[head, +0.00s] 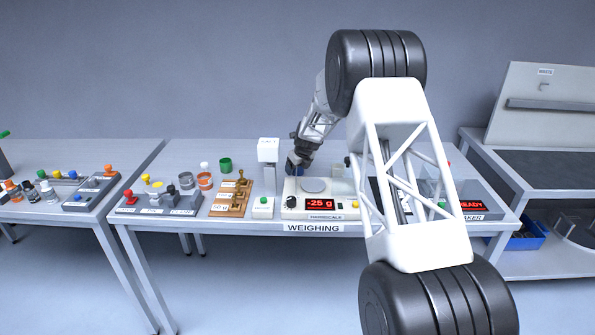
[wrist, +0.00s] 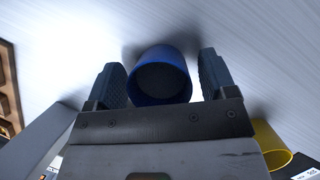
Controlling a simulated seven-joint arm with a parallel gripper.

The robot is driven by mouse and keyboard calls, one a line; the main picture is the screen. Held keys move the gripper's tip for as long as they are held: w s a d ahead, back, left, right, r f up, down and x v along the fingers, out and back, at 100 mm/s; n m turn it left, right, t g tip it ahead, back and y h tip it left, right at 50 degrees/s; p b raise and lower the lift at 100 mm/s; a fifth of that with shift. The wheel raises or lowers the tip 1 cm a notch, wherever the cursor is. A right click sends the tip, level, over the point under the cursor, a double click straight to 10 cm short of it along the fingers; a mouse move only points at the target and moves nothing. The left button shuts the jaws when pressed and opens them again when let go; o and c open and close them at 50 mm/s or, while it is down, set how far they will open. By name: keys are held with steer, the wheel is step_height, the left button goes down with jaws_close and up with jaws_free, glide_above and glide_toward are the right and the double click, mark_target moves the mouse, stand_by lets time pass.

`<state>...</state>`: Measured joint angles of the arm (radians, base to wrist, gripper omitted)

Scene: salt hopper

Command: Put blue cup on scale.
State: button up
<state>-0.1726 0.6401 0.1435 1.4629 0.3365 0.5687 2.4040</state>
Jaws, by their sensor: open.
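The blue cup (wrist: 160,92) stands between the two spread fingers of my gripper (wrist: 162,80) in the wrist view. I look down into its dark inside; small gaps seem to show between the cup and each finger. In the head view my gripper (head: 297,165) is low behind the scale, and the cup there is mostly hidden, with only a bit of blue showing. The scale (head: 345,205), labelled HARDSCALE, has a round pan (head: 314,185) that looks empty. Its red display (head: 320,204) reads -25 g.
A white salt hopper (head: 268,150) on a post stands left of the scale. A yellow cup (wrist: 275,150) is near my gripper at the lower right of the wrist view. A green cup (head: 225,165) and several jars stand further left. My arm hides the table's right part.

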steer(key=shift+c, duration=0.3)
steer(key=c, duration=1)
steer(key=shift+r, duration=0.15)
steer(key=shift+c, duration=0.2)
step_height(320, 180, up, 10)
stand_by(0.4)
